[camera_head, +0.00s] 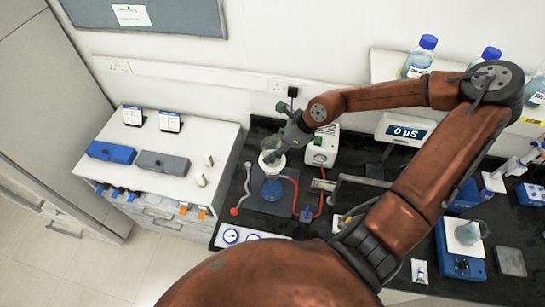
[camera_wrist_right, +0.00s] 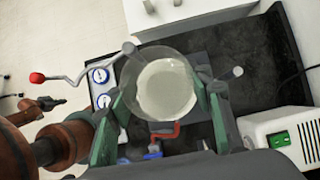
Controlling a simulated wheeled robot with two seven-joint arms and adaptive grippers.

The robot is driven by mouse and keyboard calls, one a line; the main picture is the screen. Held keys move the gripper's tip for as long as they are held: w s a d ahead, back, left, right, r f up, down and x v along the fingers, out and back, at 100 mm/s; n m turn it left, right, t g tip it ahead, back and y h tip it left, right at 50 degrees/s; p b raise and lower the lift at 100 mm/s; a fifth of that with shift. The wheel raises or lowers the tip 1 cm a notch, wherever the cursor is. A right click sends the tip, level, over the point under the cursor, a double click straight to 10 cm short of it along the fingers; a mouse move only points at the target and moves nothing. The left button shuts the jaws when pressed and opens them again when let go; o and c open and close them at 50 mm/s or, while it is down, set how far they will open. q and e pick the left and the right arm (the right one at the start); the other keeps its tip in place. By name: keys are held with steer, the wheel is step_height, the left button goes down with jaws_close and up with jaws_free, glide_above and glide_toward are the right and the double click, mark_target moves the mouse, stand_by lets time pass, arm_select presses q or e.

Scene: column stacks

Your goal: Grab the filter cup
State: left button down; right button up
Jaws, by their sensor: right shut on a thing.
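The filter cup (camera_head: 268,164) is a clear round cup with a pale disc inside. It appears directly above a flask of blue liquid (camera_head: 272,188) in the head view; I cannot tell whether the two touch. My right gripper (camera_head: 280,150) reaches down to the cup from the upper right. In the right wrist view the filter cup (camera_wrist_right: 165,88) sits between the green-padded fingers of the right gripper (camera_wrist_right: 163,100), which is shut on its sides. The cup hides the flask there. My left gripper is not in view.
A white box with a green switch (camera_head: 322,148) stands right of the cup. A metal rod with a red knob (camera_head: 235,211) is to its left. A white cabinet (camera_head: 215,140) holds blue and grey boxes. A stirrer with a beaker (camera_head: 462,262) stands far right.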

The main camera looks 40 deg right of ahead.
steer(key=c, duration=0.3)
steer(key=shift+c, duration=0.2)
steer(key=shift+r, duration=0.4)
steer(key=s+a+r+p, duration=0.1)
steer(key=s+a+r, duration=0.1)
steer(key=s+r, duration=1)
steer(key=shift+s+a, duration=0.3)
steer(key=shift+s, duration=0.35)
